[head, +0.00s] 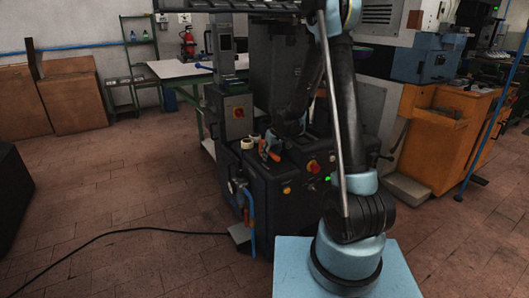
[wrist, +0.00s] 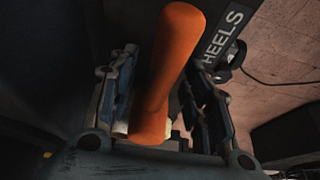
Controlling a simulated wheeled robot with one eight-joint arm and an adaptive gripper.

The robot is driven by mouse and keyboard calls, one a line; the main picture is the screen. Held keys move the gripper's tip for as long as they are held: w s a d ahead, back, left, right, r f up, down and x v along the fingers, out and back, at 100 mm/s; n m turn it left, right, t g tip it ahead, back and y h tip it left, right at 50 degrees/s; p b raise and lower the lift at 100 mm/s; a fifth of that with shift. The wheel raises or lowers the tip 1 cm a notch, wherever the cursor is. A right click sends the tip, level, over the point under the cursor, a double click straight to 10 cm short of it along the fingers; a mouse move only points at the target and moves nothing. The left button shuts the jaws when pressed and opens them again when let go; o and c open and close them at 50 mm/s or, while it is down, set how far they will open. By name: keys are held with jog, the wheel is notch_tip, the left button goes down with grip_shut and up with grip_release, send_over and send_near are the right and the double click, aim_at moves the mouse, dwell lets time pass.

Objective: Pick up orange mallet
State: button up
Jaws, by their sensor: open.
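The orange mallet (wrist: 168,75) fills the middle of the wrist view, its long rounded orange part running up between the fingers. A pale piece shows at its lower end, partly hidden. My gripper (wrist: 162,68) is open, with one finger on each side of the mallet. I cannot tell whether either finger touches it. In the head view, a small orange patch that looks like the mallet (head: 264,147) shows on top of the dark press machine (head: 262,188), close to the end of my arm. My gripper is hard to make out there.
A strip marked "HEELS" (wrist: 224,36) stands just right of the mallet in the wrist view. Pale round items (head: 247,143) lie on the machine. An orange cabinet (head: 437,133) stands at right. A black cable (head: 120,232) crosses the open brick floor at left.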

jog(key=shift+f, duration=0.3)
dwell(0.5)
grip_shut()
